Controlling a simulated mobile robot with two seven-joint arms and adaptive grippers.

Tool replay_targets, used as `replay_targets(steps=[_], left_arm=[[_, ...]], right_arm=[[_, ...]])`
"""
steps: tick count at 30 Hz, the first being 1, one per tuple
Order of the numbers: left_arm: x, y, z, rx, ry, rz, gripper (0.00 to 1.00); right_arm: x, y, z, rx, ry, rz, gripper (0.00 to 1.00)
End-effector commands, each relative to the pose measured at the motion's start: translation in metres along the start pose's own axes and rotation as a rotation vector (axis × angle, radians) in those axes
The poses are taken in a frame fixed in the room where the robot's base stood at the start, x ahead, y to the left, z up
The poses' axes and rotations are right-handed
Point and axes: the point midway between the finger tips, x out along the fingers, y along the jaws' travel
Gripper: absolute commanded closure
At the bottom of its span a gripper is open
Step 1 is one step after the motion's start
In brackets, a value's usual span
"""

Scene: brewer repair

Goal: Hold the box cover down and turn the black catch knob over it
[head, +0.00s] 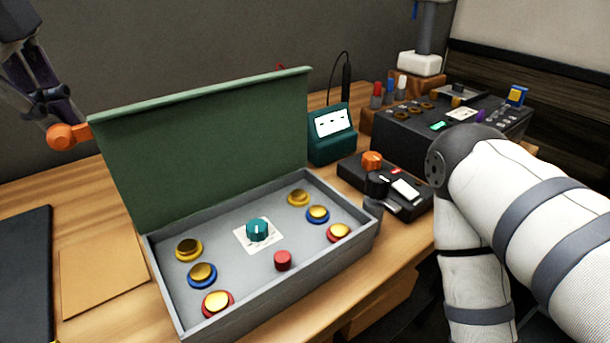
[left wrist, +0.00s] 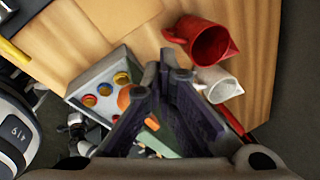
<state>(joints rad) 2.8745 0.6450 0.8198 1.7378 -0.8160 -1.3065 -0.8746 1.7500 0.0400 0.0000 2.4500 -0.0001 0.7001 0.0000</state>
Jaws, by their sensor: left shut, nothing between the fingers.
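The grey box (head: 262,292) stands on the table with its green cover (head: 205,145) raised, leaning back from the rear edge. An orange ball knob (head: 64,137) sticks out at the cover's upper left; an orange part also shows in the left wrist view (left wrist: 124,98), partly behind a finger. My left gripper (head: 47,103) is shut and empty, just above the orange knob; I cannot tell if they touch. A black knob (head: 376,184) shows above a dark post (head: 373,211) at the box's right side. My right gripper is out of view.
The box holds a teal knob (head: 257,229), a red button (head: 283,260) and several gold-topped buttons. A teal meter (head: 332,135) and black devices stand behind and right. My right arm fills the right side.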

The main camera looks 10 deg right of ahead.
Motion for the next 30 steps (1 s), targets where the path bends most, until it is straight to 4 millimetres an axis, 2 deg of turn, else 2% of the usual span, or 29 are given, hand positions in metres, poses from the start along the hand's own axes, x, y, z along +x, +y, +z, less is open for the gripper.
replay_targets(steps=[19, 23, 30], left_arm=[[-0.003, 0.035, -0.019, 0.0, 0.001, 0.001, 1.0], [-0.006, 0.033, -0.019, -0.002, 0.001, 0.0, 1.0], [-0.03, 0.026, -0.022, -0.003, 0.001, 0.0, 1.0]], right_arm=[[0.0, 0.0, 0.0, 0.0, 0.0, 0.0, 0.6], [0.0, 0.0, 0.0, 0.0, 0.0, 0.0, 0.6], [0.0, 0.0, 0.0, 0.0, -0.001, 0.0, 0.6]])
